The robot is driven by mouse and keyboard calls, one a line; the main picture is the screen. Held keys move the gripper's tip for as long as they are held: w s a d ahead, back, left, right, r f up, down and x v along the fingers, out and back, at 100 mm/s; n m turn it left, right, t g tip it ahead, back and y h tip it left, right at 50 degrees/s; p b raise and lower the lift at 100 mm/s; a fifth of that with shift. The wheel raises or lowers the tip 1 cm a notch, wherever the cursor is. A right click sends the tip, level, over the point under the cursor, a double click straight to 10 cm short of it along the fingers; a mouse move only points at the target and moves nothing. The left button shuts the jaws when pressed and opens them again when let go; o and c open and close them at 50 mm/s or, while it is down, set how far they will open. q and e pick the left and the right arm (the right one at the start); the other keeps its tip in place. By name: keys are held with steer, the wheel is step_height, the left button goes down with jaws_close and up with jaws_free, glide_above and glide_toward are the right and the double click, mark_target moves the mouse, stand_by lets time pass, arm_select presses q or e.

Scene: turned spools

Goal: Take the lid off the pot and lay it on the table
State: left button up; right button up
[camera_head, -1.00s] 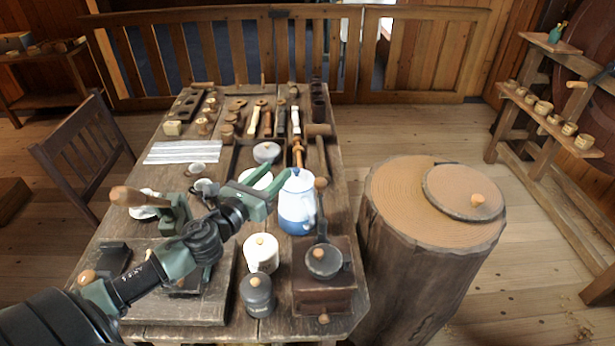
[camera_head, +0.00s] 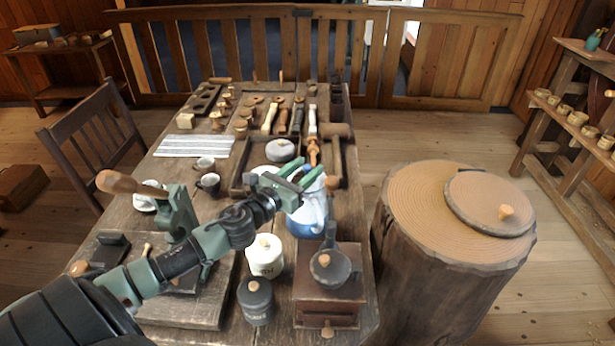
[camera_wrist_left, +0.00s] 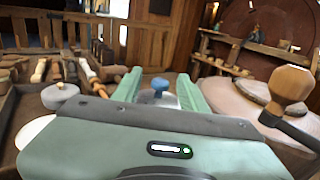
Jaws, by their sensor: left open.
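The pot (camera_head: 308,218) is white above and blue below and stands upright on the wooden table, left of the stump. My left gripper (camera_head: 311,168) is open over the pot's top and hides most of its lid in the head view. In the left wrist view, the lid's blue knob (camera_wrist_left: 160,84) shows between the two green fingers, with a visible gap on each side. Part of the pale lid shows below the knob; the gripper body hides the rest. My right gripper is in neither view.
A grinder (camera_head: 328,285), a white canister (camera_head: 265,257) and a dark canister (camera_head: 256,300) stand in front of the pot. Cups and a tray of tools lie behind. The stump (camera_head: 450,215) bears a round knobbed disc (camera_head: 490,205). Bare tabletop (camera_head: 228,172) is scarce.

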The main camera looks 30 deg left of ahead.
arm_select(q)
steer(key=w, duration=0.3)
steer(key=shift+w+d+p, duration=0.1)
steer(key=shift+w+p, duration=0.2)
steer(key=shift+w, duration=0.1)
steer(key=shift+r, duration=0.1)
jaws_close()
